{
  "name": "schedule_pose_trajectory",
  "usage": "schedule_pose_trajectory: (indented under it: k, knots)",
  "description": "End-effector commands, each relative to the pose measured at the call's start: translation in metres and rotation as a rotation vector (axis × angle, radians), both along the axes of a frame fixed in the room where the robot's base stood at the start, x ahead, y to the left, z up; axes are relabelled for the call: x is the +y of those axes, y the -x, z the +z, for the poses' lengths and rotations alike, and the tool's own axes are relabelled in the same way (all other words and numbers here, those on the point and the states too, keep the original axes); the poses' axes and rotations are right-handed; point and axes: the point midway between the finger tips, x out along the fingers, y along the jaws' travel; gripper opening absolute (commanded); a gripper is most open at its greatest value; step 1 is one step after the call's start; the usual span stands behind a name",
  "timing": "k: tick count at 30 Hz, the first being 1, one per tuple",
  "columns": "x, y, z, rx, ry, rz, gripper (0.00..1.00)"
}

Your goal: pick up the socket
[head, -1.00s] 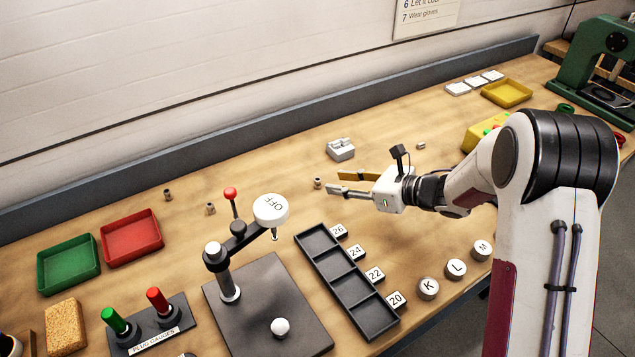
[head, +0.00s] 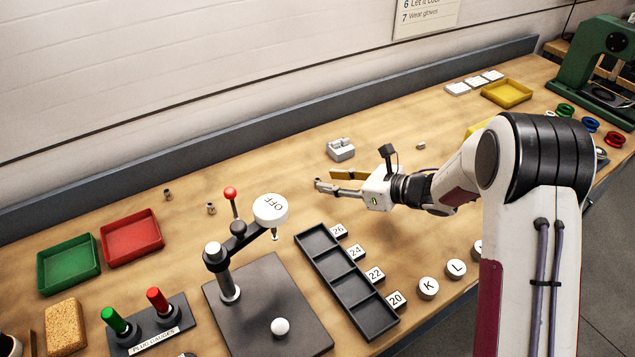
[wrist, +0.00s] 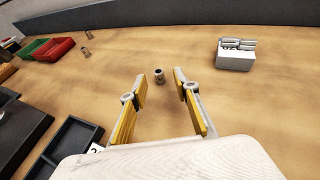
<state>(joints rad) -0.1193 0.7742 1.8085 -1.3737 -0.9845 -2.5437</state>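A small grey metal socket (wrist: 159,76) stands upright on the bench, just beyond my fingertips and centred between them in the wrist view. In the head view the socket (head: 317,182) is at the tips of my fingers, partly overlapped by the near one. My gripper (head: 334,181) is open and empty, low over the bench and pointing left. In the wrist view my gripper (wrist: 160,88) shows its two yellow-lined fingers wide apart, with bare wood between them. No contact with the socket shows.
Similar sockets stand at the left (head: 168,194) and back right (head: 420,146). A dark compartment tray (head: 350,290) with number tags and a post stand (head: 228,285) are in front. Bare wood surrounds the socket.

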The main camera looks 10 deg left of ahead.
Motion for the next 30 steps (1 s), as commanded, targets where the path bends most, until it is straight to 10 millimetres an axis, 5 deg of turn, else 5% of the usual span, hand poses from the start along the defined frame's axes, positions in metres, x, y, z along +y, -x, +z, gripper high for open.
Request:
schedule_pose_trajectory:
  k: [18,30]
  knots:
    - [0.044,-0.014,-0.020,0.000,0.000,0.001,0.31]
    - [0.045,-0.015,-0.020,0.000,0.000,0.000,0.31]
